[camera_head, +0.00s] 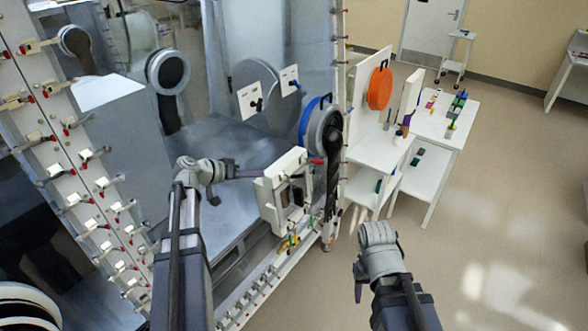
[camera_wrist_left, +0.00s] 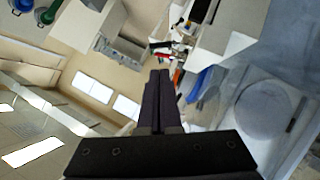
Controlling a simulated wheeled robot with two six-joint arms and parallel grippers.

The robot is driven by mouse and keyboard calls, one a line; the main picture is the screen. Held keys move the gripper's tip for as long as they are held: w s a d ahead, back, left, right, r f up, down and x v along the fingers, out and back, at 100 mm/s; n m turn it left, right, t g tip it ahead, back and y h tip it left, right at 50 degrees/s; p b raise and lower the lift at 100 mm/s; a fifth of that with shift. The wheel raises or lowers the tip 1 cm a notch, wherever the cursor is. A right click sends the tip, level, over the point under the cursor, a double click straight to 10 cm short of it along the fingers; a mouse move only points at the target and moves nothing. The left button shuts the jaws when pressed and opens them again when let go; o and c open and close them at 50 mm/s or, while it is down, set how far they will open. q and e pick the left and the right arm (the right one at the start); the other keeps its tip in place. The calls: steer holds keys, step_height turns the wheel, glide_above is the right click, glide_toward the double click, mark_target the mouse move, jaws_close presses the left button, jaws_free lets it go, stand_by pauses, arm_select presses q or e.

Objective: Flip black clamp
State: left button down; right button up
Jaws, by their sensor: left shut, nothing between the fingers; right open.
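A small black clamp (camera_head: 257,104) sits on a white plate on the glovebox's clear wall in the head view. My left gripper (camera_head: 258,173) is below it and apart from it, with its fingers pointing right toward a white open-fronted box. Its fingers are shut and empty; they also show in the left wrist view (camera_wrist_left: 160,75). I cannot tell whether the fingertips touch the box. In the wrist view a small black piece (camera_wrist_left: 160,44) shows past the fingertips; I cannot tell if it is a clamp. My right gripper (camera_head: 358,284) is open, low and away from the glovebox.
The white box (camera_head: 268,203) stands out from the glovebox front. A blue-handled clamp (camera_head: 296,84) is on another plate. A red handle (camera_head: 317,161) is beside the box, near a round port with a blue ring (camera_head: 304,120). White shelving (camera_head: 375,152) stands right; the floor there is open.

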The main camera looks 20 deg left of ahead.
arm_select(q)
steer(key=b, duration=0.6)
glide_toward(296, 177)
steer(key=x, duration=0.5)
steer(key=shift+w, duration=0.15)
steer(key=shift+b+x, duration=0.4)
steer(key=shift+x, duration=0.35)
steer(key=shift+d, duration=0.1)
steer(key=shift+s+d+f+b, duration=0.2)
steer(key=shift+d+f+b, duration=0.25)
steer(key=shift+f+b, duration=0.1)
steer(key=shift+r, duration=0.2)
